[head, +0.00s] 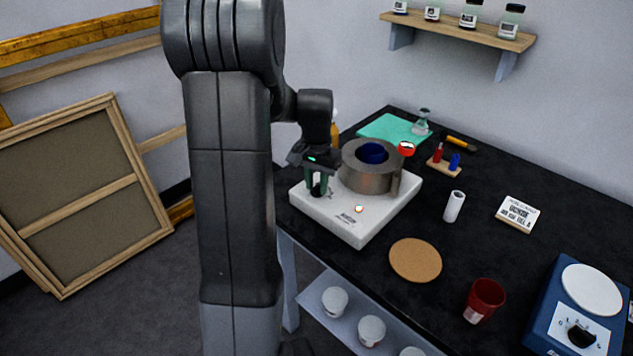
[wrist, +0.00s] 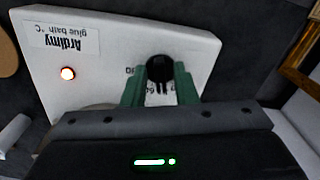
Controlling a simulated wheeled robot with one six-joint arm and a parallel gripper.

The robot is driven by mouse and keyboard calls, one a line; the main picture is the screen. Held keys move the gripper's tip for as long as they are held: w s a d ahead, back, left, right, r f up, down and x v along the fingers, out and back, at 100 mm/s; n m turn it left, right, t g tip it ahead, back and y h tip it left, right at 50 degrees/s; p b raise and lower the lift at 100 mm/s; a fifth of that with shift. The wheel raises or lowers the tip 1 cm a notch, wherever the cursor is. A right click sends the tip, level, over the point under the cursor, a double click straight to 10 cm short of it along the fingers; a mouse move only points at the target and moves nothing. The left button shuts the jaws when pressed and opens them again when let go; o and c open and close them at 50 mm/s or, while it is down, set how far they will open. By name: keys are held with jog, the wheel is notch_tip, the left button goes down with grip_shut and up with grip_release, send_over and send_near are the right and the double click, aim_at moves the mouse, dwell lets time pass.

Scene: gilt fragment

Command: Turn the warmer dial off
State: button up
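The warmer (head: 346,222) is a white box on the black bench, with a grey metal pot (head: 368,178) on top. Its label reads glue bath °C, and a small indicator light (head: 359,209) glows orange-red; the light (wrist: 68,73) also glows in the wrist view. The black dial (wrist: 160,69) sits on the warmer's top, with partly hidden scale numbers around it. My gripper (head: 317,187) points down over the dial. In the wrist view its green fingers (wrist: 160,78) flank the dial closely on both sides and appear to touch it. The dial's pointer mark cannot be made out.
A cork mat (head: 415,260), a red cup (head: 484,300), a white cylinder (head: 454,206) and a blue device with its own knob (head: 578,310) stand to the right. A red-topped object (head: 406,149) is beside the pot. A framed panel (head: 80,200) leans at left.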

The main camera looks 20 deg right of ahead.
grip_shut()
jog(key=shift+n, duration=0.5)
jog(key=n, duration=0.5)
jog(key=shift+s+d+n, duration=0.1)
jog(key=shift+n, duration=0.2)
jog(key=n, duration=0.5)
jog(key=shift+d+p, duration=0.15)
jog(key=shift+p, duration=0.2)
jog(key=shift+n, duration=0.4)
jog(key=shift+o, duration=1.3)
grip_release()
